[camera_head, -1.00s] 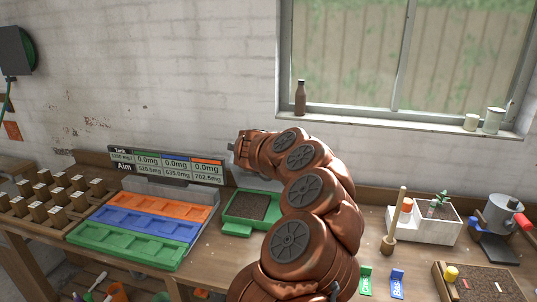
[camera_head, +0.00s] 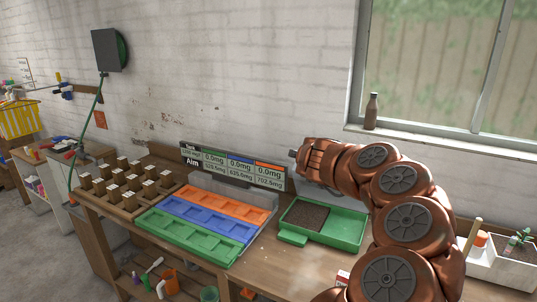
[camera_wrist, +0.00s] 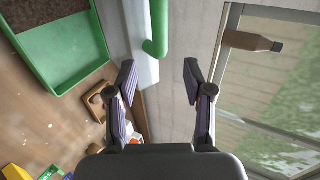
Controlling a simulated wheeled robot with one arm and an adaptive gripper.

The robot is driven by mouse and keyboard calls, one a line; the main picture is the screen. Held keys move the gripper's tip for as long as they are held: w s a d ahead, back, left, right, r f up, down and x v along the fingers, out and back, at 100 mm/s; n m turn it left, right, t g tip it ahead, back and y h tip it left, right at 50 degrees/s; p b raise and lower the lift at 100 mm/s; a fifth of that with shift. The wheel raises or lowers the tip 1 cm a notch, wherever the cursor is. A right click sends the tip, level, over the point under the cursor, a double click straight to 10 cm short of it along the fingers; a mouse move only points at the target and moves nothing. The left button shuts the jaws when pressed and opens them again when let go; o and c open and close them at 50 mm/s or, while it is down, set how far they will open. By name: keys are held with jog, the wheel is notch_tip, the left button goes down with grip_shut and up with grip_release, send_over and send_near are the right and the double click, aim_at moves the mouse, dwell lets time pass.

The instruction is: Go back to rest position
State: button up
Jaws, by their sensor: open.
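My arm, copper-coloured with grey joint caps, rises at the right of the head view, bent to the left over the bench. My gripper (camera_wrist: 160,85) shows in the wrist view with its two fingers spread apart and nothing between them. In the head view the arm's end hides the fingers. The gripper is above the bench near the wall and window, to the side of the green tray with dark soil (camera_wrist: 58,42). That green tray also shows in the head view (camera_head: 349,229), just left of the arm.
Orange, blue and green compartment trays (camera_head: 188,233) stand left on the bench below a display board (camera_head: 232,166). Small wooden blocks fill a rack (camera_head: 128,203) further left. A brown bottle (camera_head: 371,112) stands on the windowsill. A white planter (camera_head: 490,268) is at right, beyond the arm.

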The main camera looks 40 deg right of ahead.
jog(key=w+a+r+n+t+y, duration=0.3)
jog(key=w+a+r+n+t, duration=0.2)
jog(key=w+a+r, duration=0.45)
jog(key=w+a+r+n+t+y, duration=0.2)
jog(key=w+a+r+n+t, duration=0.3)
jog(key=a, duration=0.8)
jog(key=s+a+f+n+y, duration=0.1)
jog(key=a+n+y, duration=0.45)
jog(key=a, duration=0.75)
jog(key=a+f+n+y, duration=0.2)
jog(key=a+n+y, duration=0.3)
jog(key=a, duration=0.7)
jog(key=s+a+f+n+g+b, duration=0.1)
jog(key=s+a+f+n+g, duration=0.75)
jog(key=s+a+f, duration=0.6)
jog(key=s+d+f+n+g+h, duration=0.1)
jog(key=s+d+f+g, duration=0.1)
jog(key=s, duration=0.6)
jog(key=s+d+f+n+g+h, duration=0.1)
jog(key=s+d+f+g, duration=0.2)
jog(key=s, duration=0.6)
jog(key=s+d+f+g+h, duration=0.2)
jog(key=s+d+f, duration=0.1)
jog(key=s, duration=0.6)
jog(key=shift+d+f+n+g+b, duration=0.35)
jog(key=shift+f+n+b, duration=0.1)
jog(key=shift+f, duration=0.15)
